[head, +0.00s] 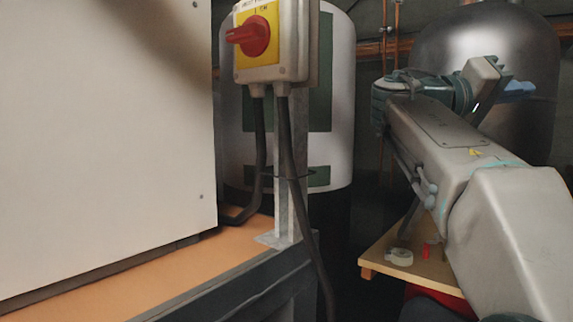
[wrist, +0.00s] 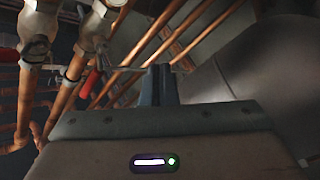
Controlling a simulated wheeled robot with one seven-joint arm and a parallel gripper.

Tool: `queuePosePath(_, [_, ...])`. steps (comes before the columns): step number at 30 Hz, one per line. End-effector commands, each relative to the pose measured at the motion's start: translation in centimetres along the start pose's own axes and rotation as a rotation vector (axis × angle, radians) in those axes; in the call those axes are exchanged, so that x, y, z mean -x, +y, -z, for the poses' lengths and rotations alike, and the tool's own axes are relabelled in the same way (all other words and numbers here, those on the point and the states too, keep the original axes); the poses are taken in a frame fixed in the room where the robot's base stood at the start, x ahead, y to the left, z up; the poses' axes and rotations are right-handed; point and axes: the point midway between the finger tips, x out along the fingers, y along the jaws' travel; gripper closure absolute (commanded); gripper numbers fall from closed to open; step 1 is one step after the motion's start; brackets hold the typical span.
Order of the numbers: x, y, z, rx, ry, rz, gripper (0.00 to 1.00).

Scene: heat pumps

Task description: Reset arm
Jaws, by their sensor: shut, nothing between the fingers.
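My arm (head: 440,140) reaches up from the lower right in the head view, with its wrist bent over at the top. My gripper (head: 520,89) points to the right there, its blue fingers in front of a large dark metal tank (head: 490,45). In the wrist view my gripper (wrist: 159,72) shows its fingers together at the centre, with nothing held between them. It touches nothing that I can make out.
A rotary switch box (head: 272,45) with a red knob is on a metal post. A white panelled unit (head: 105,130) fills the left. A wooden board (head: 415,265) carries small items below my arm. Copper pipes (wrist: 150,45) and valves (wrist: 35,40) cross the wrist view.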

Motion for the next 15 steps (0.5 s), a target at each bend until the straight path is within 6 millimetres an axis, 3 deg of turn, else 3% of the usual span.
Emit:
queuePosePath(4, [1.4, -6.8, -3.9, 0.148, -0.036, 0.318, 1.0])
queuePosePath(8, [4.4, -12.1, -8.8, 0.252, -0.081, 0.59, 1.0])
queuePosePath(12, [9.2, -16.5, -15.0, 0.335, -0.144, 0.869, 1.0])
queuePosePath(15, [13.3, -18.6, -19.8, 0.373, -0.201, 1.057, 1.0])
